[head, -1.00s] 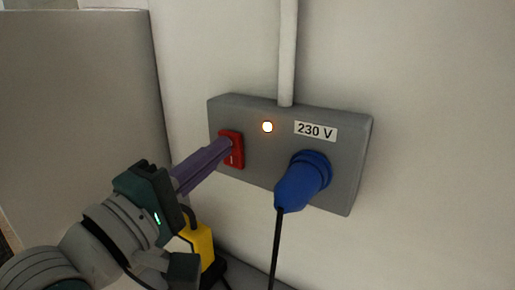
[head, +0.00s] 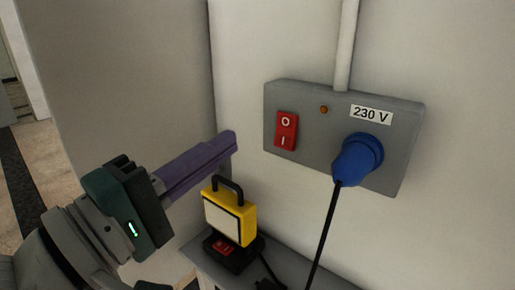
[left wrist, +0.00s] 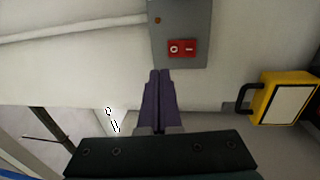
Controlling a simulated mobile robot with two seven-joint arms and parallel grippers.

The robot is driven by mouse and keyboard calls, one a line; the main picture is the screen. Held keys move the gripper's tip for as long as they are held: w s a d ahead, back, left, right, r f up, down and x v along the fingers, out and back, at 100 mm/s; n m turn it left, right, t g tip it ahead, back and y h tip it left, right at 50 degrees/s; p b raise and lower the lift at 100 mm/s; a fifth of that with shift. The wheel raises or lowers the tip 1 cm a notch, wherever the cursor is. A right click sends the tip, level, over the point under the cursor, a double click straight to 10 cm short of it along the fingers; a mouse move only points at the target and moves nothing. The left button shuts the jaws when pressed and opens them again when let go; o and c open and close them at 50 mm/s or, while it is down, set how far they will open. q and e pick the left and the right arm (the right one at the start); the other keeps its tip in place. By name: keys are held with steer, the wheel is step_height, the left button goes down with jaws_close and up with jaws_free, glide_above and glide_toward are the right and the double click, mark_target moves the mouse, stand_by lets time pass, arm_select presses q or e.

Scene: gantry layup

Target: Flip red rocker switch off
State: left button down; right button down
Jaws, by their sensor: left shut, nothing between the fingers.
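The red rocker switch (head: 286,131) sits on the left of the grey 230 V box (head: 395,185) on the wall. Its face shows O at the top and I below. The small indicator lamp (head: 323,110) beside it is dark orange, not glowing. My left gripper (head: 233,141) is shut and empty, its purple fingers to the left of the box and apart from the switch. In the left wrist view the switch (left wrist: 182,47) is beyond the closed fingertips (left wrist: 160,73). My right gripper is not in view.
A blue plug (head: 357,160) with a black cable is in the box's right side. A yellow work lamp (head: 229,216) stands below on a grey surface, with a black base carrying another red switch (head: 222,247). A pale conduit (head: 347,45) rises from the box.

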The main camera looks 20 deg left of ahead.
arm_select(q)
steer(key=shift+s+a+r, duration=0.15)
steer(key=shift+s+a, duration=0.1)
steer(key=shift+s, duration=0.5)
steer(key=shift+s+a+r, duration=0.15)
steer(key=shift+s+a, duration=0.1)
steer(key=shift+s, duration=0.5)
steer(key=s+d+f+m+g+y, duration=0.25)
steer(key=s+f+m+g, duration=0.35)
steer(key=f+m+g, duration=0.35)
steer(key=s+a+f+m+g+y, duration=0.2)
steer(key=s+a+f+m, duration=0.1)
steer(key=s, duration=0.2)
steer(key=s+a+f+m+g+y, duration=0.2)
steer(key=s+m+g, duration=0.1)
steer(key=s, duration=0.2)
step_height(320, 180, up, 21)
steer(key=p, duration=2.1)
steer(key=shift+s+a, duration=0.2)
steer(key=shift+s, duration=0.25)
